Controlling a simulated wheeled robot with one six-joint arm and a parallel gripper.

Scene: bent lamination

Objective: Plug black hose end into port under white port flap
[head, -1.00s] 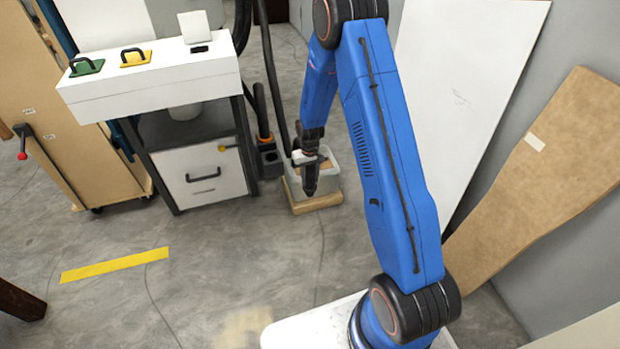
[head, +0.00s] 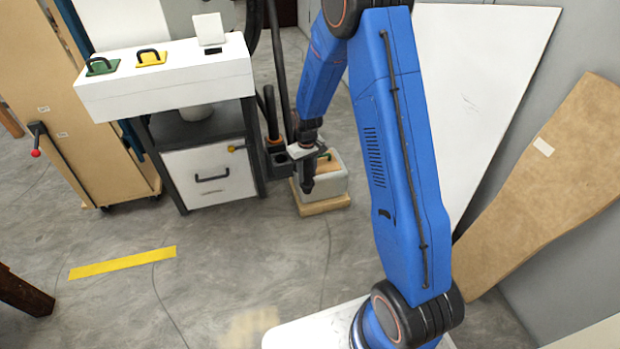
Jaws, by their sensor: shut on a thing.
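A white port flap (head: 208,28) stands raised at the back of the white cabinet top, upper left of my gripper. A small dark port (head: 213,50) shows in front of it. My gripper (head: 308,155) is shut on the black hose end (head: 307,181), which hangs pointing down in front of a grey bin. The hose end is well to the right of the cabinet and lower than its top, apart from the port. The fingertips are small and partly hidden here.
Green (head: 102,67) and yellow (head: 151,58) handled flaps lie on the cabinet top (head: 165,95). A grey bin (head: 330,183) stands on a wooden base behind my gripper. Dark hoses (head: 272,60) rise beside the cabinet. White and brown boards (head: 545,180) lean at right. Floor in front is clear.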

